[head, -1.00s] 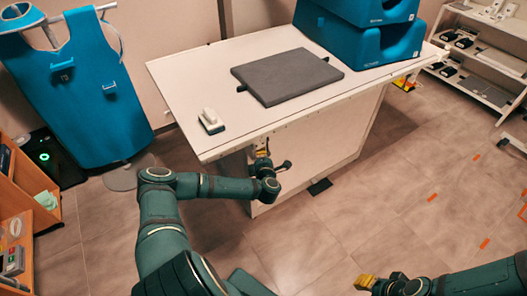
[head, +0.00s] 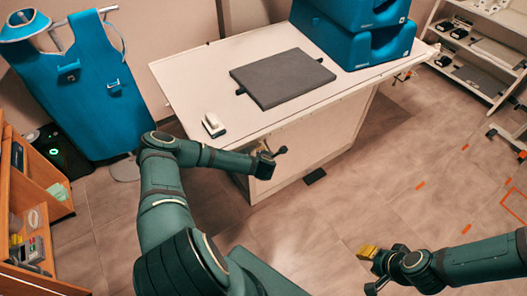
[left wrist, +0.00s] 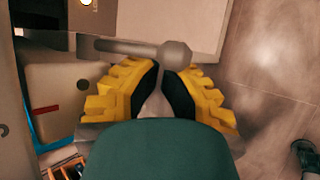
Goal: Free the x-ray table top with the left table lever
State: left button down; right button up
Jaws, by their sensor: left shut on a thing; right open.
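The white x-ray table top (head: 195,88) fills the upper middle of the head view. My left gripper (head: 259,150) is below its front edge, partly hidden by my wrist. In the left wrist view, the yellow fingers of my left gripper (left wrist: 163,80) close in on the left table lever (left wrist: 135,48), a grey rod with a round knob. The fingers are shut at the knob end; the exact contact is hard to see. My right gripper (head: 367,267) is open and empty above the floor at the lower right.
A dark grey pad (head: 283,77), a small white device (head: 213,124) and blue positioning blocks (head: 360,40) sit on the table top. A blue apron (head: 95,85) hangs at the left. A wooden shelf (head: 40,215) stands at lower left, a white rack (head: 480,50) at upper right. Floor before the table is open.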

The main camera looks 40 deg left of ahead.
pick_arm(q)
jog(key=shift+d+r+h+p, duration=0.15)
jog(key=shift+h+p, duration=0.15)
jog(key=shift+p, duration=0.05)
pick_arm(e)
jog(key=shift+r, duration=0.55)
pick_arm(q)
jog(key=shift+s+r, duration=0.1)
pick_arm(e)
jog(key=shift+s+d+r, duration=0.1)
jog(key=shift+r, duration=0.05)
